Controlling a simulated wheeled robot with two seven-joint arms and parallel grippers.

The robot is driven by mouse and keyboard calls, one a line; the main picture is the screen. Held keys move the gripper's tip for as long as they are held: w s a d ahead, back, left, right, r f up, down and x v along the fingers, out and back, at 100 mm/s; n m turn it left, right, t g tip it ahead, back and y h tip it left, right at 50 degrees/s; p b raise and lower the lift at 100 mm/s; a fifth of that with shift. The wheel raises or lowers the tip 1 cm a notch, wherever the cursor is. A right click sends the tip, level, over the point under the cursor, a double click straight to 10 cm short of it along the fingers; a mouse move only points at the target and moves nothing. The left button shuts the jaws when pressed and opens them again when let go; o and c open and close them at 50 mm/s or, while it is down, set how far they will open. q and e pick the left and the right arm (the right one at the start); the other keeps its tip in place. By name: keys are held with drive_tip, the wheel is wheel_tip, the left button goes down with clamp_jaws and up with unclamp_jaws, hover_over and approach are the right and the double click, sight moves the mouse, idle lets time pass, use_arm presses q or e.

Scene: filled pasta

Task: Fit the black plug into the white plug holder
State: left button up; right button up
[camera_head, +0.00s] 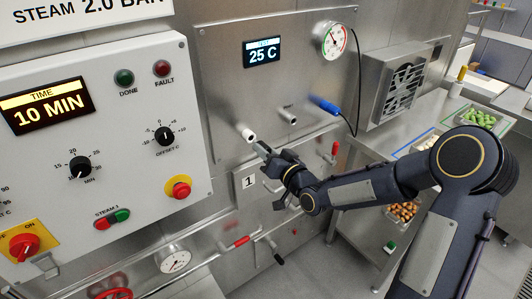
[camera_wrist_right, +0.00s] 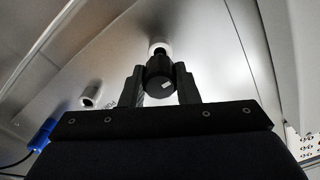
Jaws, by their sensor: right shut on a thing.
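The white plug holder (camera_head: 248,134) sticks out of the steel panel at the lower left of a row of fittings. In the right wrist view its white ring (camera_wrist_right: 157,44) shows directly beyond the plug. My right gripper (camera_head: 264,148) is close in front of the holder. In the right wrist view its two fingers are shut on the black plug (camera_wrist_right: 160,72), whose narrow front end overlaps the white ring. I cannot tell whether that end is inside the ring. The plug is not clearly visible in the head view. My left gripper is not in view.
A grey metal fitting (camera_head: 287,115) and a blue plug (camera_head: 325,104) with a black cable sit to the right on the same panel. The control box (camera_head: 95,150) juts out at left. Red-handled and black-handled valves are below. A steel table with food trays stands at right.

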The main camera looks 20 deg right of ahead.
idle(0.6)
drive_tip(key=shift+b, duration=0.4)
idle(0.4)
drive_tip(key=shift+b, duration=0.4)
drive_tip(key=shift+b+x, duration=0.8)
drive_tip(key=shift+x, duration=0.9)
drive_tip(key=shift+b, duration=0.45)
idle(1.1)
drive_tip(key=o, duration=1.3)
drive_tip(key=shift+w, duration=0.1)
